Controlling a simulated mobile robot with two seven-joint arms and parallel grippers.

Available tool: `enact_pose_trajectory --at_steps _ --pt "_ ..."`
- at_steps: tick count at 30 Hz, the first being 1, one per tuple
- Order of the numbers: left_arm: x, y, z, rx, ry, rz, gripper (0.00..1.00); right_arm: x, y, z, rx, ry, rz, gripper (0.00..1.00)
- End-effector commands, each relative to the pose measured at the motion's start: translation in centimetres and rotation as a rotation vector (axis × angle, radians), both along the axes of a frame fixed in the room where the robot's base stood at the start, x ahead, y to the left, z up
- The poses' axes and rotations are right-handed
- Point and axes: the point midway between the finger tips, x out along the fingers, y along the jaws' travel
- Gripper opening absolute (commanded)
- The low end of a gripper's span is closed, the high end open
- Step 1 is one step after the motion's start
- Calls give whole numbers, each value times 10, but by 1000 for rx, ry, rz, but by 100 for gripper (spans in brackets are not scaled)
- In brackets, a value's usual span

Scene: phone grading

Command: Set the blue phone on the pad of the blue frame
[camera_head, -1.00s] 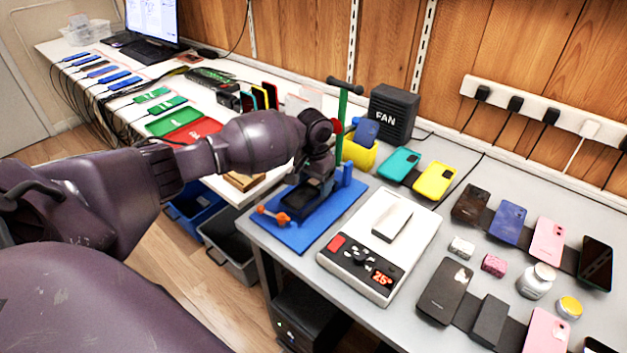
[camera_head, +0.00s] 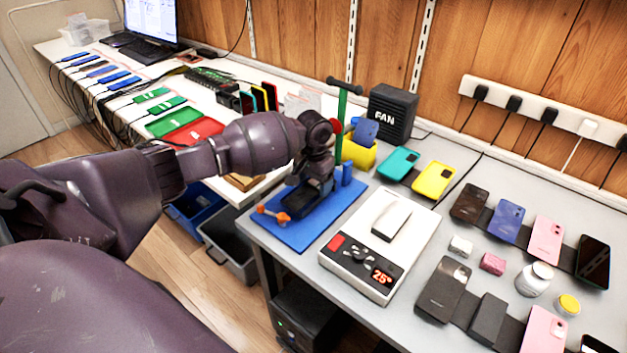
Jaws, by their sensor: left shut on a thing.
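The blue frame (camera_head: 327,219) stands at the near left of the grey table, with a blue base, a green post and a black handle on top. My left gripper (camera_head: 312,185) is over its base, shut on a dark flat slab (camera_head: 298,207) like a phone seen from its dark face. The slab is low over the base; its back colour and the pad under it are hidden, and I cannot tell whether it touches. A blue phone (camera_head: 508,221) lies in the back row at right. My right gripper is not in view.
A white device with a red display (camera_head: 345,268) sits just right of the frame. A yellow holder (camera_head: 358,155) with a blue item and a black fan box (camera_head: 393,113) stand behind. Teal (camera_head: 399,163) and yellow (camera_head: 434,180) cases lie near them. Several phones fill the right side.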

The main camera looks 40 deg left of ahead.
Motion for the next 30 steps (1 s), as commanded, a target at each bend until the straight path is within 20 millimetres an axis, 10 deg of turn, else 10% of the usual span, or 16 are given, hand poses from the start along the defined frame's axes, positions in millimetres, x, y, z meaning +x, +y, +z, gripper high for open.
enact_pose_trajectory --at_steps 30 --pt "0 -1 -3 -1 -1 1 47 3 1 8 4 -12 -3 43"
